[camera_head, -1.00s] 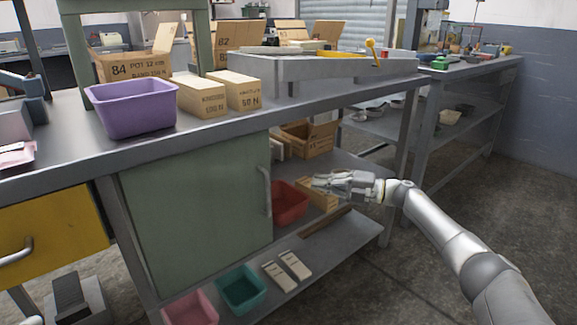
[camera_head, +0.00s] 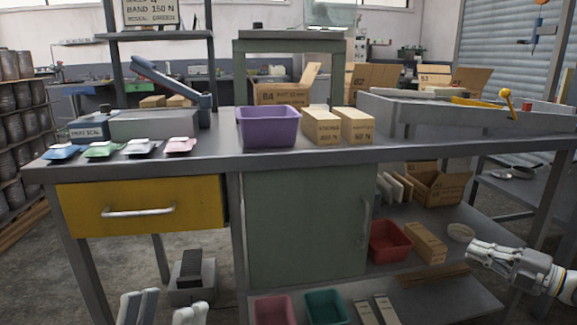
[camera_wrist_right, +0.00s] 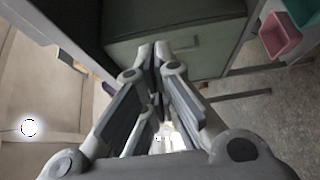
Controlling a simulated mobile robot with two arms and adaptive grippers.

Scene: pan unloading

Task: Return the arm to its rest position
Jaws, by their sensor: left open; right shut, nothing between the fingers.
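My right gripper (camera_head: 480,254) is at the right edge of the head view, in front of the lower shelf. It is shut and holds nothing. The right wrist view shows its fingertips (camera_wrist_right: 158,50) together, with the green cabinet door beyond them. Only part of my right arm shows. My left gripper (camera_head: 163,312) is at the bottom edge of the head view, low in front of the bench. Its two fingers are apart and nothing is seen between them; the rest of it is cut off.
The bench (camera_head: 200,165) carries a purple bin (camera_head: 268,128), small packets and cardboard blocks. Below are a yellow drawer (camera_head: 140,206) and a green cabinet (camera_head: 305,225), both closed. A red bin (camera_head: 390,241) and a box (camera_head: 425,242) sit on the lower shelf near my right gripper.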

